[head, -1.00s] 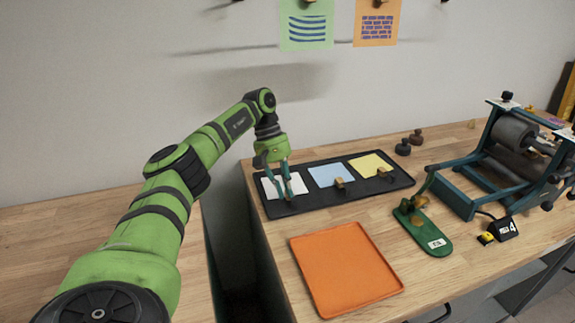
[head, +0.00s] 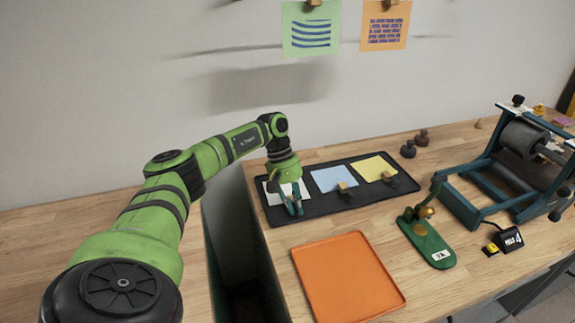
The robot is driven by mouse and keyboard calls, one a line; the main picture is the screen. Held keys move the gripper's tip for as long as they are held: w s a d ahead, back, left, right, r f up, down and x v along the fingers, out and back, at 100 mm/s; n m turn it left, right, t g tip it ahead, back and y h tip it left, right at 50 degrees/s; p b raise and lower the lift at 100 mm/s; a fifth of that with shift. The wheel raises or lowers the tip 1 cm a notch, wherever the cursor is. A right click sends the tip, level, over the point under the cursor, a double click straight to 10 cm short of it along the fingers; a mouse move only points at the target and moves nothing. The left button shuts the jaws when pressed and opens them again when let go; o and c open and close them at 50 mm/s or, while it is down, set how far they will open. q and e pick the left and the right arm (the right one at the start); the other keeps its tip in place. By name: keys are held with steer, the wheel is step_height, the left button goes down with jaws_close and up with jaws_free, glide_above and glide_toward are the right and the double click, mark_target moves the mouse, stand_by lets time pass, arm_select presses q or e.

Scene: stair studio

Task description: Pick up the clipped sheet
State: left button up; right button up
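Three sheets lie in a row on a black tray (head: 326,209): a white one (head: 272,195) at the left, a light blue one (head: 334,177) in the middle and a yellow one (head: 372,166) at the right. Small brass-coloured clips sit at the front edges of the blue sheet (head: 343,187) and the yellow sheet (head: 388,176). My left gripper (head: 295,209) points down at the front edge of the white sheet and covers part of it. Any clip there is hidden, and I cannot tell whether the fingers are closed. My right gripper is not in view.
An orange tray (head: 347,278) lies in front of the black tray. A gap separates the two benches.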

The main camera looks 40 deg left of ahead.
arm_select(q)
jaws_close()
